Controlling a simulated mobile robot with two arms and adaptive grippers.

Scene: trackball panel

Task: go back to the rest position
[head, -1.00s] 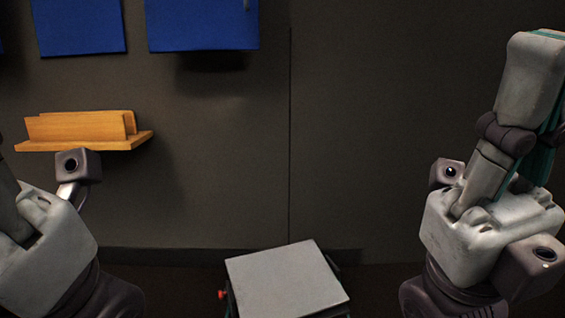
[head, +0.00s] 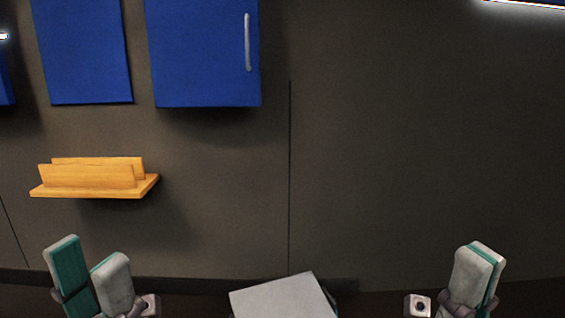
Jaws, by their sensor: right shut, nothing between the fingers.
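My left gripper (head: 88,262) is at the bottom left of the head view, pointing up. Its two grey and teal fingers stand apart with a gap between them, and I see nothing held. My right gripper (head: 484,258) is at the bottom right, also pointing up. Its fingers are together with nothing between them. Both grippers are clear of the wall items in the picture. The lower parts of both arms are cut off by the bottom edge. No trackball is visible.
A grey-topped box (head: 281,298) stands low between the grippers, partly cut off. A wooden shelf (head: 90,187) and blue cabinets (head: 203,55) (head: 84,52) are on the dark wall (head: 400,150). The wall on the right is bare.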

